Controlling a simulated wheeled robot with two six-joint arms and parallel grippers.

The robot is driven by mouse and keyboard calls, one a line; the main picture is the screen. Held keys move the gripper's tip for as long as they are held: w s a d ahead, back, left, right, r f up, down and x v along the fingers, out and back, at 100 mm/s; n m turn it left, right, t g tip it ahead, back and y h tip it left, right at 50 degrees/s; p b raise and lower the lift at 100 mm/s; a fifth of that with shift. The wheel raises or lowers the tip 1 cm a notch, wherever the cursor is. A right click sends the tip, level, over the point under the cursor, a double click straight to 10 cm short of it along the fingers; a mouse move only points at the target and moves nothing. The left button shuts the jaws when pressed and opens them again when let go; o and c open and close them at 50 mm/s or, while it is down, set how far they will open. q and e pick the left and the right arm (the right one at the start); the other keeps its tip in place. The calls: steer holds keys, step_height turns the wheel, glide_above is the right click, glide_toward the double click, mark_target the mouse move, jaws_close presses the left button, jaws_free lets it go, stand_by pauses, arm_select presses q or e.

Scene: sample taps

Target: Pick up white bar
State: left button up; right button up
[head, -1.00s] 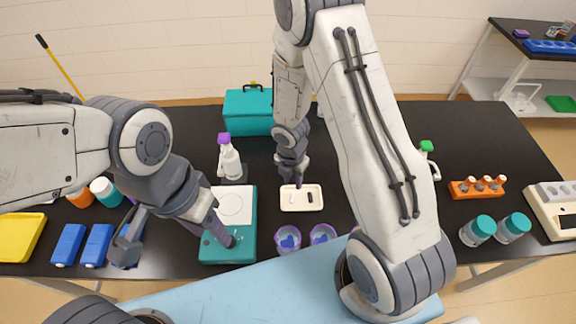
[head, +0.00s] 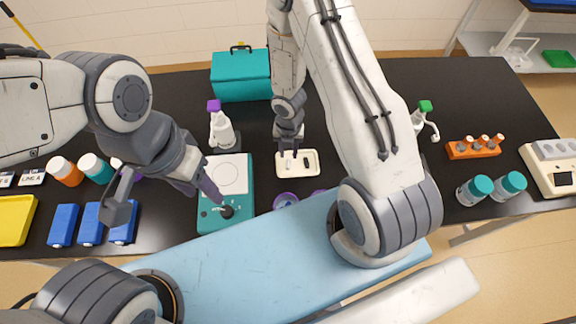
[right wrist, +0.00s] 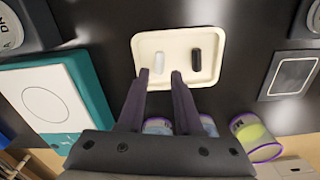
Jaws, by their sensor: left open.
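The white bar (right wrist: 158,62) lies in a shallow cream tray (right wrist: 148,42), beside a black bar (right wrist: 197,60). In the head view the tray (head: 311,170) is near the middle of the table, and my right gripper (head: 290,154) is over its left part, partly hiding the white bar. In the right wrist view my right gripper (right wrist: 161,74) is open, its fingertips on either side of the white bar's near end, apart from it. The right fingertip is between the two bars. My left gripper (head: 166,208) is open and empty, left of and partly over the teal device.
A teal device (head: 240,212) with a white plate stands left of the tray. A white bottle with a purple cap (head: 222,132) stands behind it. Purple-rimmed cups (right wrist: 262,140) are in front of the tray. A teal box (head: 240,78) is at the back.

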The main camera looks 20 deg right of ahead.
mark_target(288, 163)
step_height(288, 163, down, 5)
steer(key=b, duration=0.5)
steer(key=shift+a, duration=0.1)
steer(key=shift+s+r, duration=0.1)
jaws_close()
